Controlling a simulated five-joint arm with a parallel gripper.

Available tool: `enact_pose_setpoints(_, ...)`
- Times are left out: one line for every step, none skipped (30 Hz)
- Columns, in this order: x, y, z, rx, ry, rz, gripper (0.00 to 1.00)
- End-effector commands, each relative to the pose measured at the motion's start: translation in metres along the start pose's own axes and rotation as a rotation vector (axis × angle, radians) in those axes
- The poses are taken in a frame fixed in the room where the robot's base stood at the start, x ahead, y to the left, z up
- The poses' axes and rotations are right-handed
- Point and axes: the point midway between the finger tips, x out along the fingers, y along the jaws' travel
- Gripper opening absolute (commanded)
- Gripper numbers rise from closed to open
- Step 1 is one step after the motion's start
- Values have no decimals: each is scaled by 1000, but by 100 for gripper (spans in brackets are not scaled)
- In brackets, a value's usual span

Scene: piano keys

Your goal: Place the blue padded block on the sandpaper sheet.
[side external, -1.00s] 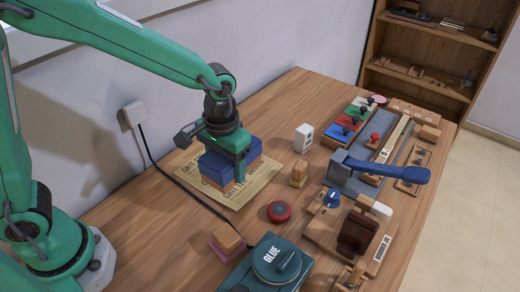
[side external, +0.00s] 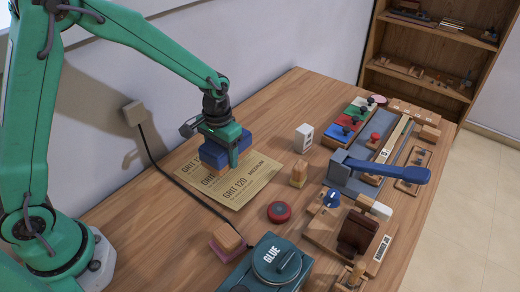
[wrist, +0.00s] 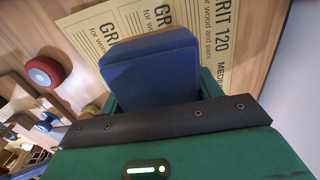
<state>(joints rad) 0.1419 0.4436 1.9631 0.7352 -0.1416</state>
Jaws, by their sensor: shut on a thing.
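The blue padded block (side external: 211,156) is held in my gripper (side external: 224,150), above the sandpaper sheet. In the wrist view the block (wrist: 150,75) sits between the green jaws, with the printed sheet (wrist: 190,14) beyond it. The tan sandpaper sheet (side external: 252,178) lies flat on the table, its "GRIT 120" print showing. The block covers part of its back edge in the side view. The far finger is hidden behind the block. A gap to the sheet seems to show, but its height is hard to judge.
A black cable (side external: 185,187) runs past the sheet's left edge. A red round button (side external: 279,212), a small wooden block (side external: 299,174) and a white box (side external: 303,138) stand to the right. A green glue pot (side external: 275,262) is at the front.

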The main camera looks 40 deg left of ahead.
Motion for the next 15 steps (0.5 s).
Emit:
enact_pose_setpoints(-1, 0, -1, 0, 3, 0, 26)
enact_pose_setpoints(0, 0, -1, 0, 2, 0, 26)
enact_pose_setpoints(1, 0, 0, 0, 2, 0, 26)
enact_pose_setpoints(2, 0, 0, 0, 2, 0, 26)
enact_pose_setpoints(4, 0, 0, 0, 1, 0, 26)
enact_pose_setpoints(7, 0, 0, 0, 1, 0, 26)
enact_pose_setpoints(10, 0, 0, 0, 0, 0, 26)
enact_pose_setpoints(14, 0, 0, 0, -1, 0, 26)
enact_pose_setpoints(18, 0, 0, 0, -1, 0, 26)
enact_pose_setpoints(22, 0, 0, 0, 0, 0, 26)
enact_pose_setpoints(25, 0, 0, 0, -1, 0, 26)
enact_pose_setpoints(29, 0, 0, 0, -1, 0, 26)
enact_pose_setpoints(32, 0, 0, 0, 0, 0, 26)
enact_pose_setpoints(34, 0, 0, 0, 1, 0, 26)
enact_pose_setpoints(37, 0, 0, 0, 1, 0, 26)
